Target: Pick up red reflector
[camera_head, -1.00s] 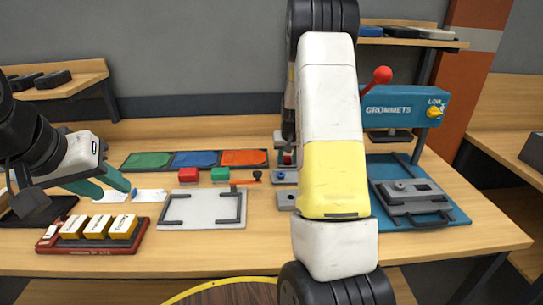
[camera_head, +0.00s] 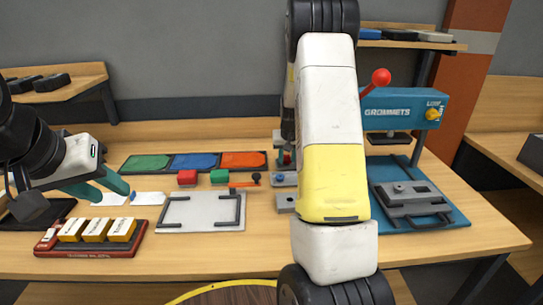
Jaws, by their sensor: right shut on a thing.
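My right arm covers the middle of the view, and its gripper (camera_head: 287,151) shows only in part at the arm's left edge, low over the back of the table. My left gripper (camera_head: 107,192) has teal fingers spread apart, open and empty, above the white cards (camera_head: 148,198) on the left of the table.
A grey plate (camera_head: 200,213) and a red tray (camera_head: 90,251) lie in front. The teal grommet press (camera_head: 405,108) stands at right.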

